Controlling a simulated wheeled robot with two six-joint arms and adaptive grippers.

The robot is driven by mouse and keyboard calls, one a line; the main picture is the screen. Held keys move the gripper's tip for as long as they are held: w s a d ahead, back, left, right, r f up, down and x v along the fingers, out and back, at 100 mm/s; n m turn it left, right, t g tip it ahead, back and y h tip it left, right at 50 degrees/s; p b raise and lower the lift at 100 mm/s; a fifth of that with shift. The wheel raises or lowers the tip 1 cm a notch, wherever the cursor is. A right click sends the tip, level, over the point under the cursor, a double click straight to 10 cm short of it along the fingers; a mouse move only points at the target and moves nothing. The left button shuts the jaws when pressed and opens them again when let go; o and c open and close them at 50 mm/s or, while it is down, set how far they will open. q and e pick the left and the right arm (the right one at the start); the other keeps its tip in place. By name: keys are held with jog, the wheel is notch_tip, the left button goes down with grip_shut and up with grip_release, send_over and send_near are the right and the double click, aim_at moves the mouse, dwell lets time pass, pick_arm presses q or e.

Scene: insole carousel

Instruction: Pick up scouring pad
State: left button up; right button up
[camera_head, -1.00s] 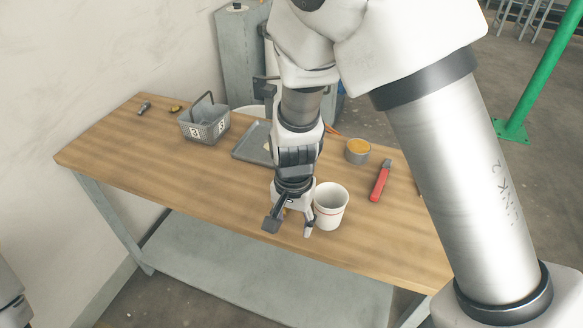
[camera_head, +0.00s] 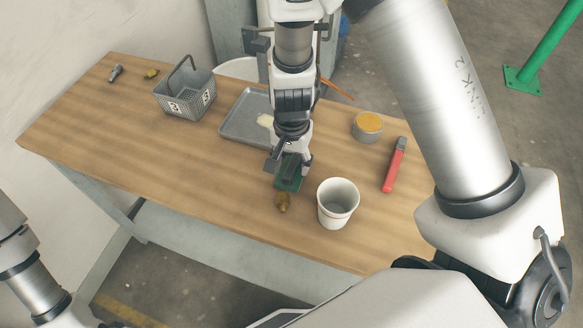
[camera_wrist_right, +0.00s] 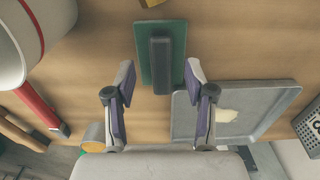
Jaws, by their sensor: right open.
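The scouring pad (camera_head: 292,184) is a green rectangle with a dark grey block or handle along its middle. It lies on the wooden table, left of the white cup, partly hidden by my right gripper in the head view. It shows clearly in the right wrist view (camera_wrist_right: 146,68). My right gripper (camera_head: 288,167) points down at the pad, open and empty. In the right wrist view its fingertips (camera_wrist_right: 160,77) are apart, on either side of the handle's near end. I cannot tell whether they touch the pad. My left gripper is out of view.
A white cup (camera_head: 338,205) stands close on the right, and a small brown object (camera_head: 282,202) lies just in front of the pad. A grey tray (camera_head: 232,128) is behind.

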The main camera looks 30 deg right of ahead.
aim_at(293, 164)
jog(key=f, duration=0.3)
jog(key=shift+w+d+f, duration=0.1)
jog(key=shift+w+d, duration=0.25)
jog(key=shift+w, duration=0.05)
jog(key=shift+s+a, duration=0.1)
jog(key=shift+a, duration=0.05)
jog(key=shift+s+r, duration=0.1)
jog(key=shift+r, duration=0.1)
jog(key=c, duration=0.3)
grip_shut()
